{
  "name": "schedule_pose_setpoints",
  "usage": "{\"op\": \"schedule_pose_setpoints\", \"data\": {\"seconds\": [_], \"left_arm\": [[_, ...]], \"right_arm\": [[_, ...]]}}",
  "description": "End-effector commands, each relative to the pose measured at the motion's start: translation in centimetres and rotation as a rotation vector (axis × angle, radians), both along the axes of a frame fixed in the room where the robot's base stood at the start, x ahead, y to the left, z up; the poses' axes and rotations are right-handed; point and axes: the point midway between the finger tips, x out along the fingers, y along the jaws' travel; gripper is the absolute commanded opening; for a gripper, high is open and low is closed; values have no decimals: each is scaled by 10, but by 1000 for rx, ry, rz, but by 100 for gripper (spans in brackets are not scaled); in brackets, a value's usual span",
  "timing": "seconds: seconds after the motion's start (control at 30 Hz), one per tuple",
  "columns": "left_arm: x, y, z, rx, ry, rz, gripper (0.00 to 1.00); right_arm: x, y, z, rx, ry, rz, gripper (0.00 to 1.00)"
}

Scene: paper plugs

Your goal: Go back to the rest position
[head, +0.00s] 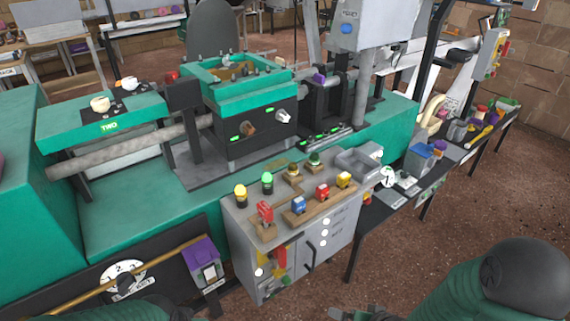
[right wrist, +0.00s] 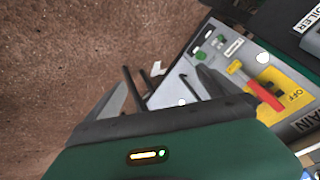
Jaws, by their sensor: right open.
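My right gripper (right wrist: 161,88) is open in the right wrist view, with its two grey fingers spread apart and nothing held between them. In the head view its tip (head: 366,313) shows at the bottom edge, in front of the grey control cabinet (head: 290,270) and apart from it. My right arm enters from the lower right. Part of my dark green left arm shows at the bottom left edge, but its gripper fingers are not visible.
The cabinet top carries several coloured knobs and a grey tray (head: 358,163). A green machine (head: 150,205) stands behind. The right wrist view shows a red-handled lever (right wrist: 255,85) on a yellow OFF plate. Brown floor (head: 440,230) is clear at right.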

Motion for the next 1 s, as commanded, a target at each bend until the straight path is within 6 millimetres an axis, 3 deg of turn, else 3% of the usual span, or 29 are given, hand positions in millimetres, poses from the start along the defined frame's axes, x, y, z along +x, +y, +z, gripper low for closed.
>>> {"op": "schedule_pose_setpoints", "data": {"seconds": [0.1,0.2,0.43,0.5,0.67,0.9,1.0], "left_arm": [[0,0,0,0,0,0,0],[0,0,0,0,0,0,0],[0,0,0,0,0,0,0],[0,0,40,0,1,0,0],[1,0,91,0,-1,0,0],[1,0,191,0,0,0,0],[1,0,221,0,-1,0,0]], "right_arm": [[-15,-23,34,-222,87,43,100],[-35,-28,61,-313,164,65,100],[-93,1,113,-320,307,157,100],[-92,-2,149,-323,316,149,100],[-91,-3,199,-323,315,148,100],[-91,-3,299,-323,315,146,100],[-91,-4,328,-323,315,146,100]]}}
